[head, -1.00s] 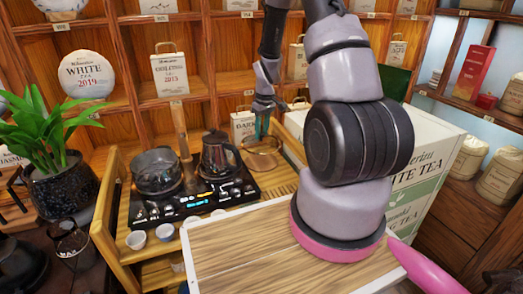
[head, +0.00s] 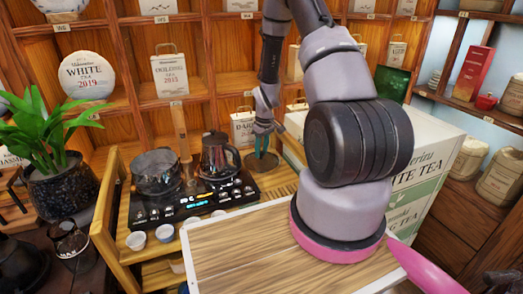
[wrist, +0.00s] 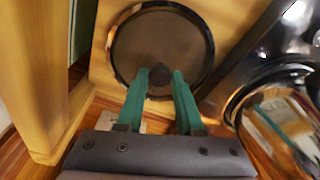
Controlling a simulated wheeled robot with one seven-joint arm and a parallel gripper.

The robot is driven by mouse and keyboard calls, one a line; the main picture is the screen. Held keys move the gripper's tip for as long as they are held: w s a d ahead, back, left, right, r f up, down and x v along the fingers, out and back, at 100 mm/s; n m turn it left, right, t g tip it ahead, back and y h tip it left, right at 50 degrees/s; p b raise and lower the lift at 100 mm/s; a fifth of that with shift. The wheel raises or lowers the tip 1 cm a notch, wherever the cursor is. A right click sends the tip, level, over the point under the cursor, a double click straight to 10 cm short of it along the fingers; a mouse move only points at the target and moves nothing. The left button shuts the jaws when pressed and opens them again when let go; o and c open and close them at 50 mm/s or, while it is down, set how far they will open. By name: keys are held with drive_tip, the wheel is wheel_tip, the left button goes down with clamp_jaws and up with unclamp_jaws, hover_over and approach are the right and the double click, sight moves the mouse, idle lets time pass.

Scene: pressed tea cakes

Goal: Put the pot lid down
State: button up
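The pot lid (head: 262,165) is a round glass disc with a dark rim and a dark knob. It is at the right end of the wooden tea stand, right of the black hob (head: 190,198). In the wrist view the lid (wrist: 160,45) is low over pale wood; I cannot tell whether it touches. My gripper (head: 262,142) points down at it; its green fingertips (wrist: 161,75) are on both sides of the knob and look closed on it. The glass pot (head: 157,172) stands uncovered on the hob's left side.
A dark kettle (head: 218,155) stands on the hob between the pot and the lid. A large white box (head: 435,165) is to the right. Small white cups (head: 165,233) stand in front of the hob. A wooden-topped table (head: 240,250) is nearest me.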

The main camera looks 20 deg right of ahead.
drive_tip(key=o, duration=0.4)
wheel_tip(320, 180, up, 12)
drive_tip(key=s+r, duration=0.1)
wheel_tip(320, 180, up, 8)
drive_tip(key=m+t, duration=0.1)
hover_over(264, 160)
drive_tip(key=s+a, duration=0.1)
drive_tip(key=a, duration=0.1)
drive_tip(key=s+a+r+m+t, duration=0.1)
drive_tip(key=s+r, duration=0.2)
drive_tip(key=r, duration=0.3)
drive_tip(key=s+a+r+m+t, duration=0.1)
drive_tip(key=s+a+r+m, duration=0.15)
drive_tip(key=r, duration=0.35)
drive_tip(key=s+a+r+m+t, duration=0.1)
drive_tip(key=s+r, duration=0.3)
drive_tip(key=s, duration=0.2)
drive_tip(key=s+a+r+m+t+y, duration=0.1)
drive_tip(key=s+r, duration=0.3)
drive_tip(key=s, duration=0.2)
drive_tip(key=s+a+r+m, duration=0.1)
drive_tip(key=s+a+r, duration=0.1)
drive_tip(key=s+r, duration=0.3)
drive_tip(key=shift+s+m+t+y, duration=0.3)
drive_tip(key=shift+s+m+t, duration=0.05)
drive_tip(key=shift+s+t, duration=0.1)
